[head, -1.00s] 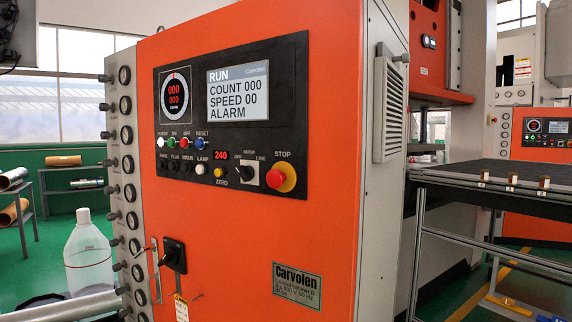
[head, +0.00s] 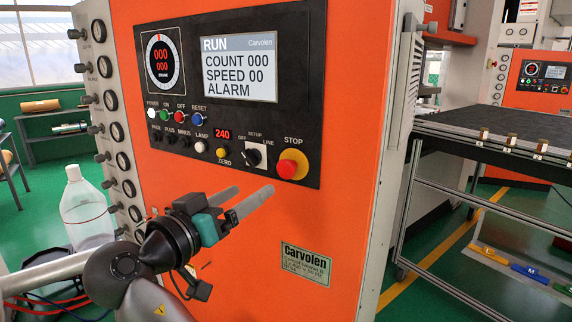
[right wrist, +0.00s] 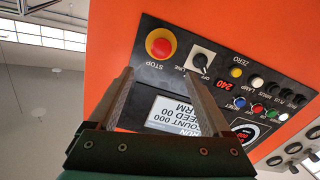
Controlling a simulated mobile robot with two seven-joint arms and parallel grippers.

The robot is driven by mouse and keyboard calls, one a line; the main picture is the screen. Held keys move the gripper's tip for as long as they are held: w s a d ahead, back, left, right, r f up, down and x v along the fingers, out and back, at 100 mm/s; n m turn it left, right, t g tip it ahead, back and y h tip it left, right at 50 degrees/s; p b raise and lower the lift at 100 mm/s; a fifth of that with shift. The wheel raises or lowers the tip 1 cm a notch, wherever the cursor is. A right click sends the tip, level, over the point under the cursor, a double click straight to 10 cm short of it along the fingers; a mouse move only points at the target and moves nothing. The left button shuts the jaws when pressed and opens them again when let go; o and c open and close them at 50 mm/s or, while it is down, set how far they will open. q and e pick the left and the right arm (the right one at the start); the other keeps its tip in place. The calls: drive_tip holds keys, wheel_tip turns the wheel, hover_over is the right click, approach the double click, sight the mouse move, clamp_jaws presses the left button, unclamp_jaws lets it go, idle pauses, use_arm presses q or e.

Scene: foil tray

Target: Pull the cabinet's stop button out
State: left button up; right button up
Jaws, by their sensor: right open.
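The stop button (head: 288,168) is a red mushroom knob on a yellow round base, at the lower right of the black control panel (head: 313,130) on the orange cabinet (head: 340,215). My left gripper is not in view.
A selector switch (head: 255,156) sits close left of the button, with coloured push buttons and a screen (head: 240,70) further left and above. Gauges and knobs line the cabinet's left side. A dark-topped table (head: 490,135) stands at the right, and a clear bottle (head: 85,210) at the left.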

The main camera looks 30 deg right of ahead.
sight(284, 169)
drive_tip(key=p+x, duration=0.2)
drive_tip(key=x, duration=1.1)
drive_tip(key=shift+w+p, duration=0.1)
drive_tip(key=shift+p, duration=0.25)
drive_tip(key=shift+w+d+f, duration=0.1)
drive_tip(key=shift+w+d, duration=0.2)
drive_tip(key=shift+d, duration=0.25)
drive_tip(key=shift+c, duration=0.4)
clamp_jaws()
